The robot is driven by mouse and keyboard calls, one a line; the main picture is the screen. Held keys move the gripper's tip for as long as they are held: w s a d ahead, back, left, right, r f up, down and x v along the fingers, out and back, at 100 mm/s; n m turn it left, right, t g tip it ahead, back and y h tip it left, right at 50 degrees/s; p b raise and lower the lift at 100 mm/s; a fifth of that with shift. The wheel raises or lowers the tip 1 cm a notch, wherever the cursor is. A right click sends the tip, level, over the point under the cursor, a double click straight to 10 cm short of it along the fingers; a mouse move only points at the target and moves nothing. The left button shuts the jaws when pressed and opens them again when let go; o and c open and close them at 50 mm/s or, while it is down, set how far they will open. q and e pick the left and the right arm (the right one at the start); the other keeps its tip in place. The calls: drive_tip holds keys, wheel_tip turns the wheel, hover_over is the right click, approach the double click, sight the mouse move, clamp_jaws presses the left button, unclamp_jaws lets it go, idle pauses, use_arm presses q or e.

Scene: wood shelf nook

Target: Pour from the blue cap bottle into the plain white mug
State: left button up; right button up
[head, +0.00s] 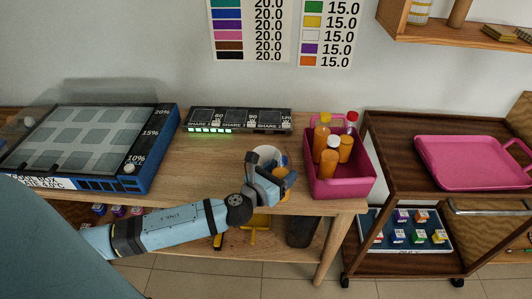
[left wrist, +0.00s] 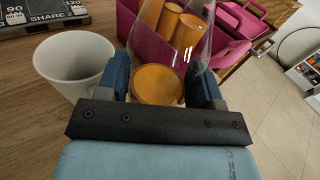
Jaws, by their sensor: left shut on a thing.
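My left gripper (head: 280,174) is shut on a clear bottle (left wrist: 158,86) with orange contents, near the table's front edge. In the left wrist view the bottle stands between the two blue fingers (left wrist: 160,88). Its top runs out of that view, so its cap is hidden there. In the head view the gripper covers most of it, and a small blue patch shows at its top. The plain white mug (left wrist: 75,62) stands on the table just left of the bottle; in the head view the mug (head: 264,154) is partly behind the gripper. My right gripper is out of view.
A pink crate (head: 340,188) with several orange bottles (head: 328,158) stands close to the right. A dark panel (head: 237,118) lies behind the mug. A blue-sided box (head: 154,160) is at left. A cart with a pink tray (head: 470,160) stands beyond the table's right end.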

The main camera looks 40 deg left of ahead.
use_arm(q)
drive_tip(key=shift+r+n+p, duration=0.35)
drive_tip(key=shift+n+p, duration=0.05)
drive_tip(key=shift+p, duration=0.05)
drive_tip(key=shift+a+n+g+p, duration=0.1)
drive_tip(key=shift+n+g+p, duration=0.4)
drive_tip(key=shift+n+p, duration=0.1)
drive_tip(key=shift+w+a+f+n+g+h+p, duration=0.15)
drive_tip(key=shift+n+g+p, duration=0.1)
drive_tip(key=shift+n+p, duration=0.15)
drive_tip(key=shift+a+n+g+h+p, duration=0.15)
drive_tip(key=shift+n+g+p, duration=0.1)
drive_tip(key=shift+n, duration=0.25)
drive_tip(key=shift+w+r+n+g+p, duration=0.1)
drive_tip(key=shift+r+n+g+p, duration=0.2)
drive_tip(key=shift+r+n+p, duration=0.45)
drive_tip(key=shift+d+f+n+g+h, duration=0.25)
drive_tip(key=shift+f+n+g+h, duration=0.25)
drive_tip(key=shift+f, duration=0.3)
drive_tip(key=shift+s+d+f+n, duration=0.1)
drive_tip(key=shift+s+n, duration=0.15)
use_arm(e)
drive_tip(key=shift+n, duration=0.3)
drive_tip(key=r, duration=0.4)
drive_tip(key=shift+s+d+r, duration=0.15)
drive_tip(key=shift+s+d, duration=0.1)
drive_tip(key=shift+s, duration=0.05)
use_arm(q)
drive_tip(key=shift+f+g, duration=0.1)
drive_tip(key=shift+g, duration=0.2)
